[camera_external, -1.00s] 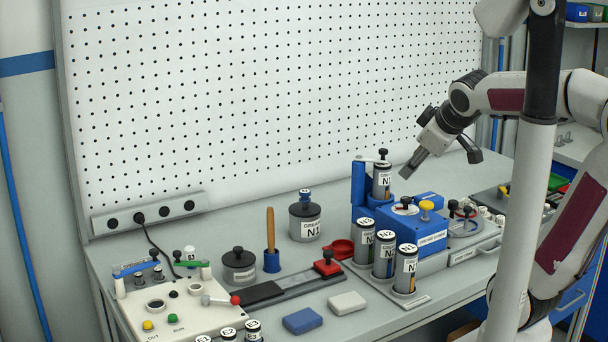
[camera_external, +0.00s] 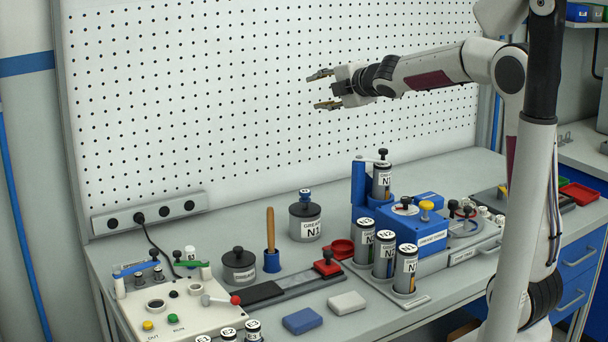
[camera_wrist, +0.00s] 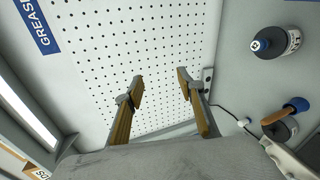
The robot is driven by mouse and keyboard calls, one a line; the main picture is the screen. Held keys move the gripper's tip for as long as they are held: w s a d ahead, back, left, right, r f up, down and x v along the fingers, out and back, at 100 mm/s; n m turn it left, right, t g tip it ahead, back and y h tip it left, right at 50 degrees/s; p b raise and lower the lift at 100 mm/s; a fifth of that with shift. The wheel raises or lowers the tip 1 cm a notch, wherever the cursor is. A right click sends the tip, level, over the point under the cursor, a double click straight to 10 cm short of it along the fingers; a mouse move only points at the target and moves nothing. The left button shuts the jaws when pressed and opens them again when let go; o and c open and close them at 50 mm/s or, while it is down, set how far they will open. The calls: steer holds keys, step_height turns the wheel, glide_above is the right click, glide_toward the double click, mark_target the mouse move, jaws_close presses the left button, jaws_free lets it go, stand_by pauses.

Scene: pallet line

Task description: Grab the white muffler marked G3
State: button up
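I cannot make out a white muffler marked G3 in either view. My gripper (camera_external: 324,90) is raised high over the bench, in front of the pegboard, pointing left. Its two fingers are spread apart with nothing between them. In the wrist view, the open fingers (camera_wrist: 160,76) frame only pegboard. Three canisters marked N stand in a rack: one (camera_external: 364,240), a second (camera_external: 385,254) and a third (camera_external: 405,269). Another canister, marked N1 (camera_external: 382,181), stands upright in the blue fixture.
A grey pot marked N1 (camera_external: 305,220) stands mid-bench and shows in the wrist view (camera_wrist: 275,42). Nearby are a wooden handle (camera_external: 270,230), dark pot (camera_external: 239,267), and blue machine (camera_external: 420,232). Small E-marked parts (camera_external: 253,330) sit at the front edge. The air around my gripper is clear.

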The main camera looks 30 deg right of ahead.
steer(key=w+a+f+n+g+y, duration=0.1)
steer(key=w+a+f+n+y, duration=0.35)
steer(key=w+a+n, duration=0.35)
steer(key=w+a+f+n+g+y, duration=0.1)
steer(key=w+a+f+n+y, duration=0.35)
steer(key=a+n, duration=0.4)
steer(key=n+g+y, duration=0.4)
steer(key=n+g, duration=0.6)
steer(key=n, duration=0.6)
glide_toward(193, 247)
steer(key=a, duration=0.1)
steer(key=w+a, duration=0.1)
steer(key=a, duration=0.1)
steer(key=shift+s+f+h, duration=0.3)
steer(key=shift+f, duration=0.1)
steer(key=shift+a, duration=0.1)
steer(key=shift+x, duration=1.25)
